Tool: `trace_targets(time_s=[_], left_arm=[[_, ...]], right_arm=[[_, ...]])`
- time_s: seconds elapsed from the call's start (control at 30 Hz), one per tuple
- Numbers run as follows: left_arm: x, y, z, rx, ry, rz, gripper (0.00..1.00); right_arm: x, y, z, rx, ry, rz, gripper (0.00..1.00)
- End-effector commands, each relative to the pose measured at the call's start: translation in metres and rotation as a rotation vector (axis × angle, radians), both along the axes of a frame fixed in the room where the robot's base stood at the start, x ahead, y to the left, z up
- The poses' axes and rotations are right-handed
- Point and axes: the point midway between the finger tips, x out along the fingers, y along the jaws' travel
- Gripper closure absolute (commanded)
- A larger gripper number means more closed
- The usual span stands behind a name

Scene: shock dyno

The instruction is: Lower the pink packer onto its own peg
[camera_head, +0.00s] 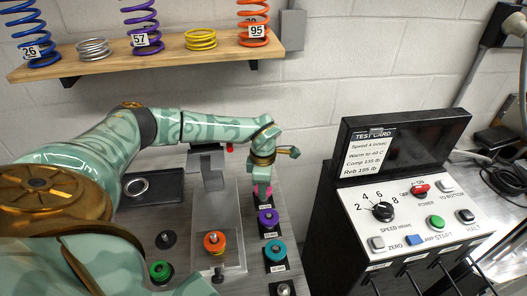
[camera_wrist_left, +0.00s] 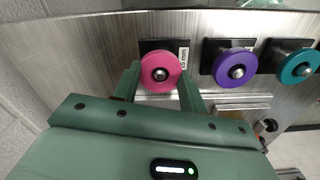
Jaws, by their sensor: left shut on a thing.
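The pink packer (camera_wrist_left: 160,70) is a ring held between the two fingers of my left gripper (camera_wrist_left: 160,86) in the left wrist view. A shiny round peg tip (camera_wrist_left: 161,74) shows in its central hole. Behind it is a black square base (camera_wrist_left: 152,45) with a small white label. In the head view, the pink packer (camera_head: 261,189) shows just under my left gripper (camera_head: 262,178), above the far end of the packer row. The gap between the packer and the base is hard to judge. My right gripper is not in view.
A purple packer (camera_head: 268,217) and a teal packer (camera_head: 275,250) sit on pegs in the same row. The black control console (camera_head: 345,190) stands close on the right.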

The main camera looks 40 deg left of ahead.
Motion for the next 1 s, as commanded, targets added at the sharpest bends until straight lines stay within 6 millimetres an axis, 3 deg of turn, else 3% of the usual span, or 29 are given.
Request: trace_targets(time_s=[0.23,0.27,0.33,0.67,0.83,1.0], left_arm=[[0.000,0.000,-0.001,0.000,0.000,0.000,0.80],[0.000,0.000,-0.001,0.000,0.000,0.000,0.50],[0.000,0.000,-0.001,0.000,0.000,0.000,0.33],[0.000,0.000,0.003,0.000,-0.001,0.000,0.33],[0.001,0.000,0.031,0.000,-0.005,0.000,0.33],[0.001,0.000,0.078,0.000,-0.006,-0.001,0.33]], right_arm=[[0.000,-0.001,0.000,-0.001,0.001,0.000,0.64],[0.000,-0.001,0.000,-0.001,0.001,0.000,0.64],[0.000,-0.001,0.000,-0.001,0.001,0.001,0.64],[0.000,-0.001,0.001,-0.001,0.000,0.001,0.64],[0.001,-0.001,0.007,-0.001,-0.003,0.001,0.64],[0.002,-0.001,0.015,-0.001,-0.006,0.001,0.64]])
